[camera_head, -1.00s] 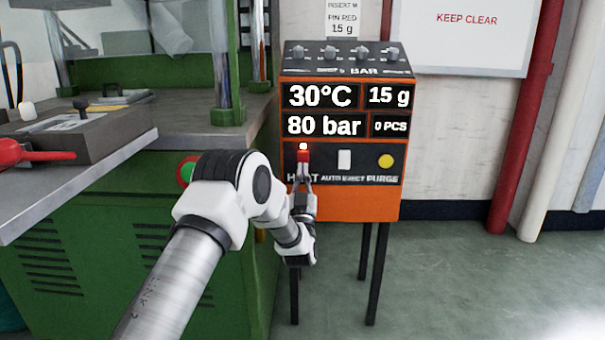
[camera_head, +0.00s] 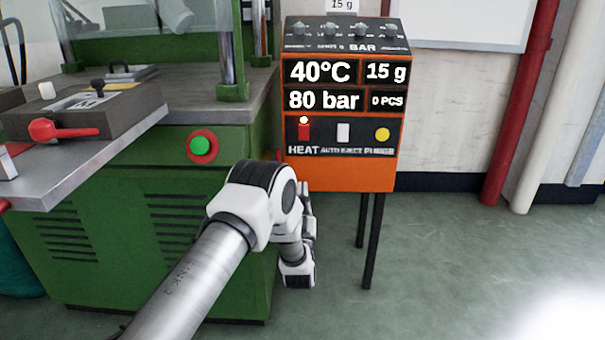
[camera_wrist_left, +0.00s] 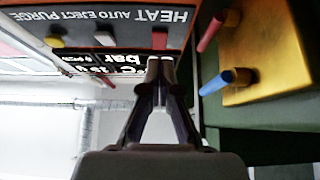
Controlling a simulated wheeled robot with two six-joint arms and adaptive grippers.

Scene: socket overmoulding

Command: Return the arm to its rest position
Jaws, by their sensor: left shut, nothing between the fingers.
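My left arm (camera_head: 200,275) reaches in from the bottom of the head view. Its gripper (camera_head: 306,192) is partly hidden behind the wrist, in front of the lower part of the orange control box (camera_head: 345,178) and below the HEAT switch (camera_head: 304,132). In the left wrist view the gripper's fingers (camera_wrist_left: 161,70) are together with nothing between them, and the control panel appears upside down beyond them. The red HEAT switch has a lit lamp above it. The display (camera_head: 320,71) reads 40°C, 15 g, 80 bar, 0 PCS. My right gripper is not in view.
The green press (camera_head: 110,240) stands left of the arm, with a green button (camera_head: 201,146) and a red-handled lever (camera_head: 60,130). A gold block (camera_wrist_left: 275,50) with red and blue pegs is beside the gripper in the wrist view. Open floor (camera_head: 450,250) lies right.

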